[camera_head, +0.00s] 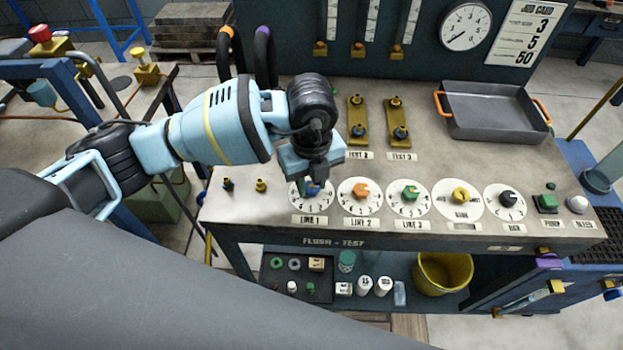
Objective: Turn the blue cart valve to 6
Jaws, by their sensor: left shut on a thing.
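The blue cart valve (313,190) is a blue knob on the white numbered dial marked LINE 1 (298,199), at the left end of the row of dials on the bench. My left gripper (312,178) points down over this dial and is shut on the blue knob. The gripper and wrist hide most of the knob and the upper part of the dial, so I cannot read which number the knob points to. My right gripper is not in view.
To the right sit the orange LINE 2 knob (361,190), green LINE 3 knob (409,193), yellow knob (461,196) and black knob (508,198). A grey tray (490,108) with orange handles stands behind. A gauge (466,27) and job card (530,32) are on the back panel.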

